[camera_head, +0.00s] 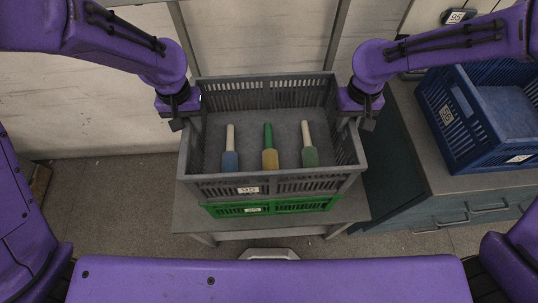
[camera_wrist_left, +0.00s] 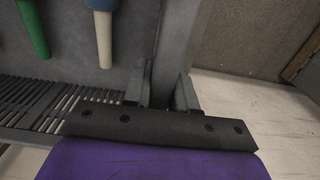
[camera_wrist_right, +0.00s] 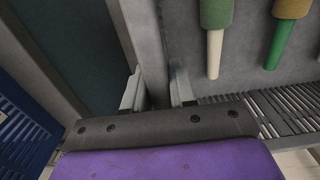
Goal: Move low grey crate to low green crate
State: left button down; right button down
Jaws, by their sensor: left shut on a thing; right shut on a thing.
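The low grey crate (camera_head: 217,188) sits directly above the low green crate (camera_head: 300,205), which shows as a green strip under its front edge. I cannot tell whether the two touch. My left gripper (camera_head: 190,122) is shut on the crate's left wall, also in the left wrist view (camera_wrist_left: 163,95). My right gripper (camera_head: 356,118) is shut on its right wall, also in the right wrist view (camera_wrist_right: 160,95).
The crates are over a small grey table (camera_head: 190,217). A blue crate (camera_head: 480,140) stands on a teal cabinet (camera_head: 410,204) with drawers at the right, close to my right arm.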

pick_arm(q)
jog(key=c, duration=0.9)
grip_release()
jog(key=shift+p, duration=0.3)
pick_arm(e)
jog(key=c, duration=0.9)
grip_release()
jog(key=shift+w, duration=0.1)
pick_arm(q)
jog(key=shift+s, duration=0.1)
pick_arm(e)
jog(key=shift+s, duration=0.2)
pick_arm(q)
notch_tip(320, 180, up, 12)
jog(key=shift+f, duration=0.1)
pick_arm(e)
jog(key=shift+w+r, duration=0.1)
jog(key=shift+r, duration=0.15)
notch_tip(320, 180, up, 11)
jog(key=shift+f, duration=0.15)
jog(key=shift+r, duration=0.45)
